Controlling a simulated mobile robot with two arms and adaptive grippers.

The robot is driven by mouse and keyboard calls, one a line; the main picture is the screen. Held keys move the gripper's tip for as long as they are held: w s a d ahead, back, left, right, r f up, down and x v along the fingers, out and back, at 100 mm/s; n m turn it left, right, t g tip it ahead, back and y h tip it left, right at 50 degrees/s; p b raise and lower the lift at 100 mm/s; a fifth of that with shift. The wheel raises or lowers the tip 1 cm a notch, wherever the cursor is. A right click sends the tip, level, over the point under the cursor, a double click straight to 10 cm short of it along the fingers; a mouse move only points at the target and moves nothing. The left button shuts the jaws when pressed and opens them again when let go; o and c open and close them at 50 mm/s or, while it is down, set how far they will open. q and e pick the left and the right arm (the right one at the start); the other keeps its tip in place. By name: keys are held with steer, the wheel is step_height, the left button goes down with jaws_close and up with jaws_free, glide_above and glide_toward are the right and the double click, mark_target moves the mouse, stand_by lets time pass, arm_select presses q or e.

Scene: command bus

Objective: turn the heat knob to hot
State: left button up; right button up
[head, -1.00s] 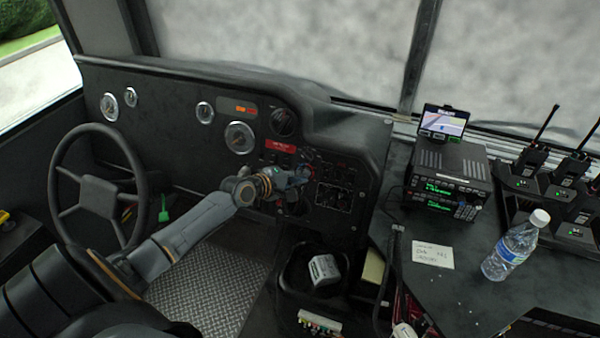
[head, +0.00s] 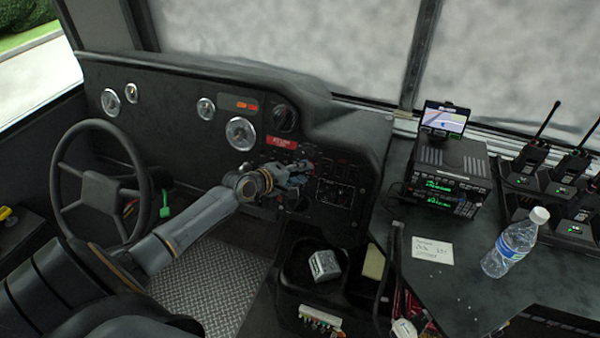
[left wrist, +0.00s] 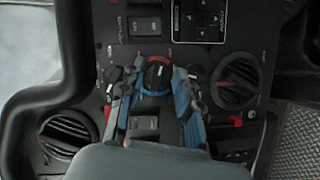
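The heat knob (left wrist: 158,75) is a round dark knob with a white pointer mark on the dash panel. In the left wrist view a red arc shows on its upper side and a blue arc on its lower side. My left gripper (left wrist: 157,82) is open, with one finger on each side of the knob. A small gap seems to remain beside it; contact cannot be told. In the head view my left gripper (head: 303,172) is at the dash panel and hides most of the knob. My right gripper is not in view.
Round air vents (left wrist: 238,83) and (left wrist: 68,134) flank the knob, with rocker switches (left wrist: 145,26) close by. A steering wheel (head: 98,188) stands left of my arm. A radio (head: 448,185) and water bottle (head: 515,243) are on the right console.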

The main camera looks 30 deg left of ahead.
arm_select(q)
steer(key=shift+s, duration=0.1)
steer(key=v, duration=1.1)
steer(key=shift+s+r, duration=0.2)
steer(key=shift+s, duration=0.15)
steer(key=shift+a, duration=0.1)
